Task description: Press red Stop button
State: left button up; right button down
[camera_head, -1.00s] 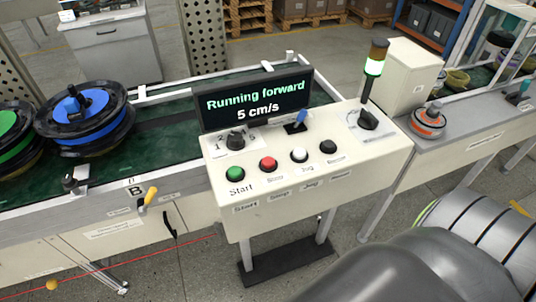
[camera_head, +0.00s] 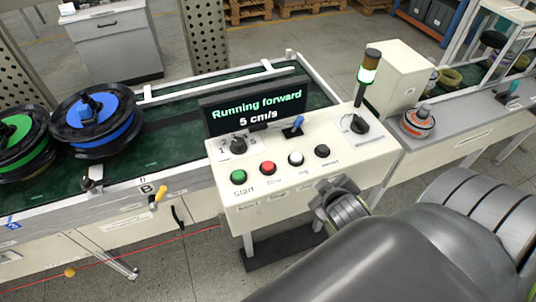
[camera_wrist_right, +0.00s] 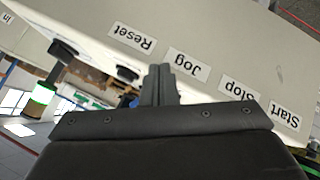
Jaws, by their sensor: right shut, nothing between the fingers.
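The red Stop button (camera_head: 267,168) is on a cream control box (camera_head: 370,165), between the green Start button (camera_head: 238,176) and the white Jog button (camera_head: 296,158). The black Reset button (camera_head: 322,151) is at the right of the row. My right arm comes in from the lower right, with its wrist end near the box's front edge, below and right of Stop and apart from it. In the right wrist view my right gripper (camera_wrist_right: 160,73) is shut and empty, near the box's front labels, which appear upside down. The Stop button is not visible there. My left gripper is out of view.
A display (camera_head: 256,110) on the box reads "Running forward 5 cm/s". A black knob (camera_head: 238,146), a blue switch (camera_head: 298,122) and a lit green signal lamp (camera_head: 368,73) stand behind the buttons. A blue spool (camera_head: 97,120) and a green spool (camera_head: 18,140) lie on the conveyor at left.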

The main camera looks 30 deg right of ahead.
jog(key=w+r+n+t+h, duration=0.1)
jog(key=w+r+n+t, duration=0.35)
jog(key=r, duration=0.45)
jog(key=w+r+n+t, duration=0.4)
jog(key=w+r+t, duration=0.15)
jog(key=r, duration=0.35)
jog(key=w+a+r+n+t+y, duration=0.1)
jog(key=a+r+n+t+y, duration=0.4)
jog(key=n, duration=0.4)
jog(key=a+r+n+g+y, duration=0.1)
jog(key=a+n+g+y, duration=0.8)
jog(key=n+y, duration=0.9)
jog(key=w+d+f+n+g+h, duration=0.2)
jog(key=d+f+n+g+h, duration=0.3)
jog(key=f+n+h, duration=0.6)
jog(key=shift+w+d+f+n+g+h, duration=0.2)
jog(key=shift+w+d+n+g+h, duration=0.2)
jog(key=shift+d+n+h, duration=0.55)
